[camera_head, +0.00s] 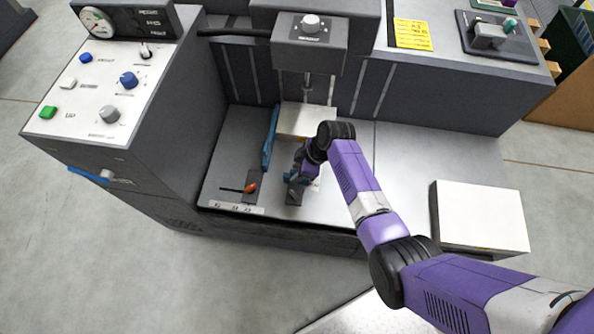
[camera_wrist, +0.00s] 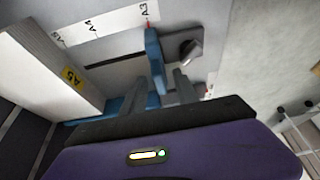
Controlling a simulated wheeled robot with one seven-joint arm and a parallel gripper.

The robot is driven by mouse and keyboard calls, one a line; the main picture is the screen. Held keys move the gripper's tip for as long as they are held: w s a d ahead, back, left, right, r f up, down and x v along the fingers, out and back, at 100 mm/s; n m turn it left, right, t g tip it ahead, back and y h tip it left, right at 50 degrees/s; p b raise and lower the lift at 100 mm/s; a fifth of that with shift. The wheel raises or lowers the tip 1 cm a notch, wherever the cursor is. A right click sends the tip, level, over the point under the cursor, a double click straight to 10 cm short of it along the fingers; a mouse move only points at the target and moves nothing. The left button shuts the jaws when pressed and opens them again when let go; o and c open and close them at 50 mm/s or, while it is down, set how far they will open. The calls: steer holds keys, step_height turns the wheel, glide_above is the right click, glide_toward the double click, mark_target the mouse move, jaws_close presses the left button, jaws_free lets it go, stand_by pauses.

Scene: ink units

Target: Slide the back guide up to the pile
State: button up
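The white pile (camera_head: 298,122) lies on the metal bed under the machine's head. In the wrist view it (camera_wrist: 52,62) is at the left, with a yellow A5 label. The back guide, a blue upright plate (camera_wrist: 154,55), stands near the A3 mark, apart from the pile. My gripper (camera_head: 297,178) is low over the bed on the pile's near side. A grey knob (camera_wrist: 189,52) sits just right of the guide.
A long blue side guide (camera_head: 268,140) stands along the pile's left side. An orange-knobbed lever (camera_head: 250,187) is at the bed's front left. A white-topped block (camera_head: 482,216) stands at the right. The right part of the bed (camera_head: 430,155) is clear.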

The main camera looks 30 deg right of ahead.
steer(key=shift+f, duration=0.1)
jaws_close()
stand_by(1.4)
